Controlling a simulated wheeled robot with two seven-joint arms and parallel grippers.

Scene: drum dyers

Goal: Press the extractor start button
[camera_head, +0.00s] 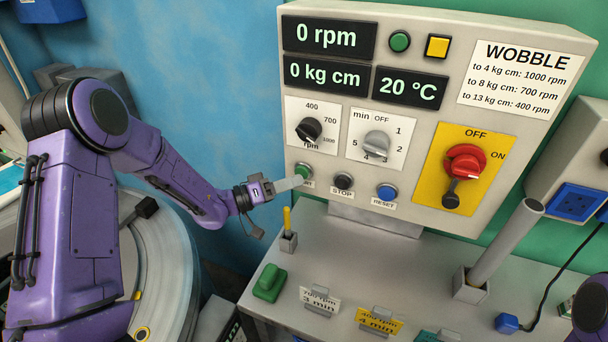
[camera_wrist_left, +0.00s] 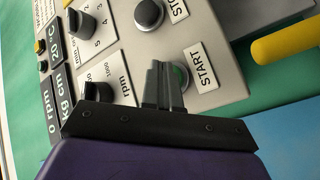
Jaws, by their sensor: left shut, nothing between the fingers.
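The green start button (camera_head: 302,170) sits at the lower left of the control panel (camera_head: 340,212), above a partly covered label. My left gripper (camera_head: 298,182) is shut and empty, with its fingertips at the button's lower left edge in the head view. In the left wrist view, the shut fingers (camera_wrist_left: 166,84) overlap the green button (camera_wrist_left: 180,76) beside the START label (camera_wrist_left: 202,66). I cannot tell whether the tips touch it. My right gripper is not in view; only a bit of my right arm shows at the lower right edge.
The black stop button (camera_head: 343,181) and blue reset button (camera_head: 386,192) are to the right. Above are the rpm knob (camera_head: 309,130), the timer knob (camera_head: 376,144) and a red switch (camera_head: 465,162). A yellow stick (camera_head: 287,219) stands in a holder below my left gripper.

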